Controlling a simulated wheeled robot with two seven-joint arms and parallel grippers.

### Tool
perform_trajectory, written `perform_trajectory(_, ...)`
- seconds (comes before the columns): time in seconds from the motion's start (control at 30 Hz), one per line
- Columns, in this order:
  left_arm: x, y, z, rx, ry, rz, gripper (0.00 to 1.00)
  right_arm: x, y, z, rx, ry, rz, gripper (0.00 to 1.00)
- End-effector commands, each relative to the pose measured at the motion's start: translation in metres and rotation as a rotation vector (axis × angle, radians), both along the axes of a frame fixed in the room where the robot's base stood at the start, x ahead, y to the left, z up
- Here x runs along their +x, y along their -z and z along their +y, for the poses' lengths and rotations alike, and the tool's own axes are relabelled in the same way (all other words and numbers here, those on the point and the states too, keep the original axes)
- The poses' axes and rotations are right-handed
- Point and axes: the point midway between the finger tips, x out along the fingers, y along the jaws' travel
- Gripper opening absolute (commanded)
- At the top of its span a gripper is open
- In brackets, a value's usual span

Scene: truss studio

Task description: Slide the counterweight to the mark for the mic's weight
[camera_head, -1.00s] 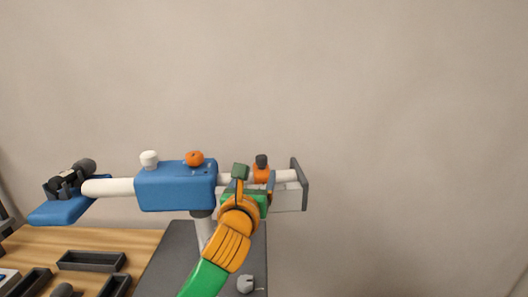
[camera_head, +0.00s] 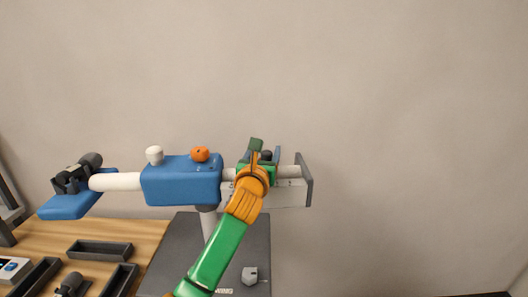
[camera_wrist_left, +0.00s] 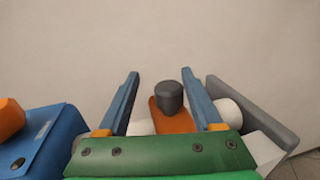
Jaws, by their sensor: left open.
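The counterweight shows in the left wrist view as an orange block (camera_wrist_left: 172,122) with a dark knob (camera_wrist_left: 169,97), on the white boom tube. In the head view only its dark knob (camera_head: 266,156) shows clearly; my arm hides the rest. My left gripper (camera_head: 264,155) is open at the boom's right part. In its wrist view the fingers (camera_wrist_left: 165,100) stand on either side of the counterweight, with a gap on the left. A pale scale plate (camera_head: 291,196) hangs below the boom; its marks are too small to read. The mic (camera_head: 92,160) rests in the blue cradle (camera_head: 66,208) at the boom's left end.
A blue housing (camera_head: 180,181) with a white knob (camera_head: 155,155) and an orange knob (camera_head: 200,154) holds the boom on a post. A grey end plate (camera_head: 307,180) closes the right end. Dark trays (camera_head: 100,249) stand on the wooden table at lower left. Right of the boom is free.

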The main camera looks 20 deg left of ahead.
Motion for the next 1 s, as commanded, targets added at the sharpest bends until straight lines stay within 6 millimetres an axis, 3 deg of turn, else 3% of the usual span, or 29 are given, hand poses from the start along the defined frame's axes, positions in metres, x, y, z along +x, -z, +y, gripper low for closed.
perform_trajectory(0.03,-0.0001,0.0001,0.0000,0.000,0.000,0.000,0.62,0.0002,0.0001,0.0000,0.000,0.000,-0.001,0.50)
perform_trajectory(0.27,-0.0002,0.0002,0.0002,0.000,0.000,0.001,0.00,0.0007,0.0000,0.0001,0.000,0.000,-0.001,0.50)
perform_trajectory(1.0,-0.0003,0.0002,0.0006,0.001,-0.001,0.001,0.00,0.0016,0.0000,-0.0003,0.000,0.000,-0.003,0.50)
